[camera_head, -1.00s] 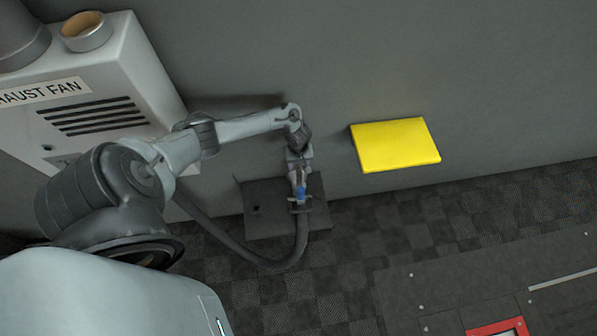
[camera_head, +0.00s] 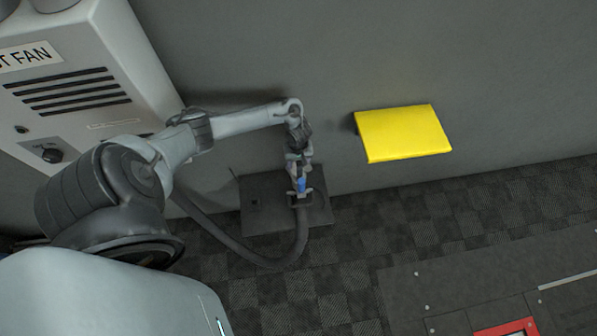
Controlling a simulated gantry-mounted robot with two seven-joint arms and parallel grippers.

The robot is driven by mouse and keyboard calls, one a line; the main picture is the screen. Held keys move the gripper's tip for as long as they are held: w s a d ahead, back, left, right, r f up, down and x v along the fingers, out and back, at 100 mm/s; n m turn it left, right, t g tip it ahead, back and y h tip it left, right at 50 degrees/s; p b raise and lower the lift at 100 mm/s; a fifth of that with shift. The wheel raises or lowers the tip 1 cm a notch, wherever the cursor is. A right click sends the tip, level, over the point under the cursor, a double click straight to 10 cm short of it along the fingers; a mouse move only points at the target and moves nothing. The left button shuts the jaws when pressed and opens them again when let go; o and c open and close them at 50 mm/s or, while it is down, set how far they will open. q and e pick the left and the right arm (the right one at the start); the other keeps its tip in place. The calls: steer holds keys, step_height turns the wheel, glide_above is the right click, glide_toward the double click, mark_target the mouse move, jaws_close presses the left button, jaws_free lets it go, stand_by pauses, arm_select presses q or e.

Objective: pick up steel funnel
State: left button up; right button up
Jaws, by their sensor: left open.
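I cannot make out a steel funnel for certain in the head view. My left gripper (camera_head: 301,201) points down over a dark plate (camera_head: 258,220) low by the wall. It is open, and nothing shows clearly between its small fingers. A dark hose (camera_head: 245,254) runs close to the gripper; I cannot tell whether they touch. My right gripper is out of view.
A grey exhaust fan box (camera_head: 140,70) stands at the upper left, with a metal ring (camera_head: 52,4) cut off at the top edge. A yellow shelf (camera_head: 403,134) juts from the wall. A dark platform with a red-framed panel (camera_head: 505,329) lies lower right.

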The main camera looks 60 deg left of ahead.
arm_select(q)
steer(key=shift+c, duration=0.3)
jaws_close()
stand_by(1.2)
